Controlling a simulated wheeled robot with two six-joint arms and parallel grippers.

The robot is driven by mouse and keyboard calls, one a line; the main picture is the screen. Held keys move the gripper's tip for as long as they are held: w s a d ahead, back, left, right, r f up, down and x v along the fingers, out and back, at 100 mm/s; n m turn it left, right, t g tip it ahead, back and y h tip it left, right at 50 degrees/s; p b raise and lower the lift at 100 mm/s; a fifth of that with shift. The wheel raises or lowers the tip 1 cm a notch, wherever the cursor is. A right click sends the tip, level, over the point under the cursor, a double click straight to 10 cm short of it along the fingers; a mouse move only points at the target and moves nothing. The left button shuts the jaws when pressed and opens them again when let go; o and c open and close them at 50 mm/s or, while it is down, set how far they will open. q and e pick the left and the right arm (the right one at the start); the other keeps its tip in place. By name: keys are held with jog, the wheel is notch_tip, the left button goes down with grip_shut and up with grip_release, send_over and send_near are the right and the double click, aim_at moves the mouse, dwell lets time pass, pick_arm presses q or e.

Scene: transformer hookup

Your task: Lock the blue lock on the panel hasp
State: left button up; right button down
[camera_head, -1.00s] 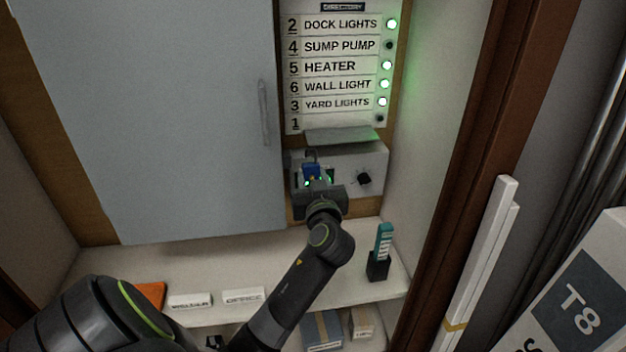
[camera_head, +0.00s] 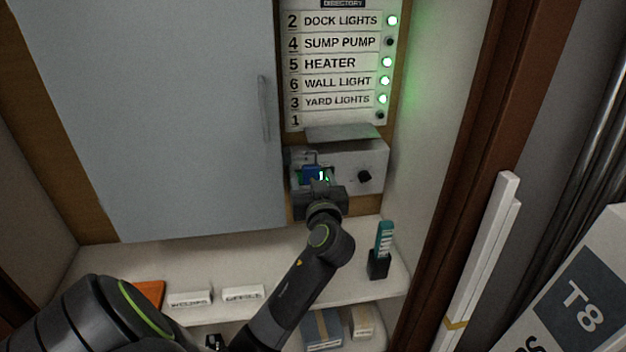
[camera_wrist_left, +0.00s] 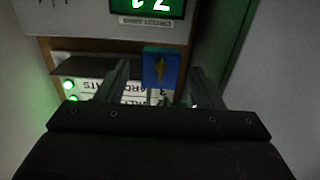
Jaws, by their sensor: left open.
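The blue lock (camera_head: 310,174) is at the left part of the grey panel box (camera_head: 345,160), with its thin shackle just above it. I cannot make out the hasp or whether the shackle is through it or closed. In the left wrist view the blue lock (camera_wrist_left: 160,68) has a brass-coloured key or keyhole on its face. My left gripper (camera_head: 318,184) is right in front of the lock. Its fingers (camera_wrist_left: 162,88) stand open, one on each side of the lock, with gaps showing. My right gripper is out of view.
A knob (camera_head: 364,177) is on the box's right side. A lit directory panel (camera_head: 335,72) is above, and a large grey door (camera_head: 170,110) is at left. The shelf (camera_head: 220,262) below holds label blocks (camera_head: 242,293) and a teal item in a black holder (camera_head: 379,262).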

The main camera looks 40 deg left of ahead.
pick_arm(q)
jog(key=v, duration=0.5)
jog(key=shift+b, duration=0.35)
jog(key=shift+f, duration=0.1)
